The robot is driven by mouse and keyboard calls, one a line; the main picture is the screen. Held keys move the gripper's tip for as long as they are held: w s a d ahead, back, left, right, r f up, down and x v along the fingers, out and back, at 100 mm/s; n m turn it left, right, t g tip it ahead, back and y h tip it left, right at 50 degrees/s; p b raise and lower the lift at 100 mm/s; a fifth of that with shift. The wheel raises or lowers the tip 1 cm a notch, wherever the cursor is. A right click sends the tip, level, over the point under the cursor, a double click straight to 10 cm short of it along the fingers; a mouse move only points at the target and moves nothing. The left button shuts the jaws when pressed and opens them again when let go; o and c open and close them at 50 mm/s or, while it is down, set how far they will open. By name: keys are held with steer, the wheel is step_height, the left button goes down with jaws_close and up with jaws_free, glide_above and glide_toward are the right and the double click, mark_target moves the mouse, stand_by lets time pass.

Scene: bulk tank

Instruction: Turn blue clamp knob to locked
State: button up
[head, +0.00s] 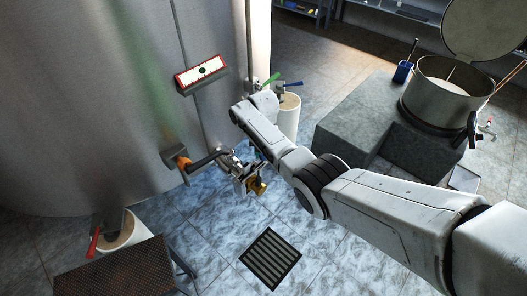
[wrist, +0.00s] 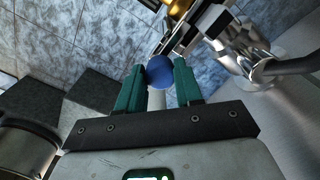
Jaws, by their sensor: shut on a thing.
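The blue clamp knob (wrist: 160,71) is a round ball in the wrist view, beside the shiny metal pipe fitting (wrist: 248,58). My gripper (wrist: 160,84) has its two green fingers closed on the knob, one on each side. In the head view my arm reaches to the pipe fitting (head: 229,162) low on the big tank, and the knob itself is hard to make out there. The frames do not show clearly whether the clamp is locked.
The large steel tank (head: 80,90) fills the left. A red-framed gauge (head: 203,72) is on its wall. A floor drain (head: 271,258) lies below the fitting. A brown grated step (head: 115,270) stands at front left. A grey block (head: 375,125) carries an open pot (head: 447,92).

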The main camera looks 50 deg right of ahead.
steer(key=shift+w+r, duration=0.1)
steer(key=shift+w, duration=0.05)
steer(key=o, duration=1)
steer(key=shift+o, duration=0.2)
step_height(320, 180, up, 11)
steer(key=p, duration=0.1)
stand_by(0.5)
